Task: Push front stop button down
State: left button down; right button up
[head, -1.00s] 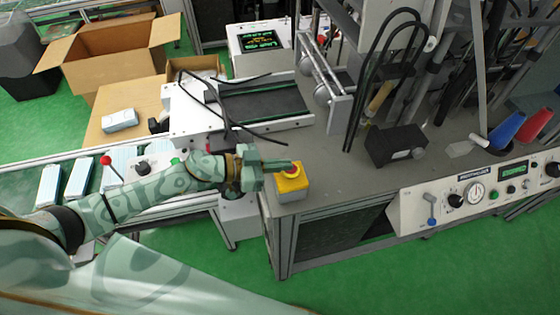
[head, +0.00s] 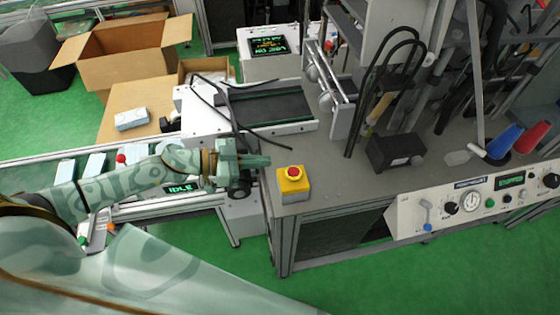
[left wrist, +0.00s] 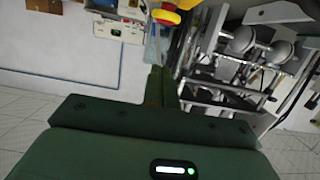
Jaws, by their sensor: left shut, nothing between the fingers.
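The front stop button is a red button on a yellow box (head: 294,185) at the near left corner of the grey machine table. Its red cap (head: 293,172) shows fully in the head view. My left gripper (head: 268,160) is shut and empty, just left of the box and apart from it, its fingers pointing right. In the left wrist view the shut fingers (left wrist: 160,85) point ahead, with the yellow box and red cap (left wrist: 168,14) at the top edge. My right gripper is not in view.
The table (head: 340,185) is clear right of the box. A black box (head: 395,150) stands farther right, and a control panel (head: 475,203) lines the front. A conveyor with light blue packs (head: 95,165) and an open cardboard box (head: 135,60) are at the left.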

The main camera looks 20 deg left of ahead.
pick_arm(q)
jog(key=v, duration=0.3)
jog(key=shift+s+a+r, duration=0.15)
jog(key=shift+a+r, duration=0.05)
jog(key=shift+a, duration=0.05)
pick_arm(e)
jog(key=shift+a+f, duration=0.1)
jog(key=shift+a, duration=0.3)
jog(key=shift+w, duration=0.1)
pick_arm(q)
jog(key=shift+d, duration=0.1)
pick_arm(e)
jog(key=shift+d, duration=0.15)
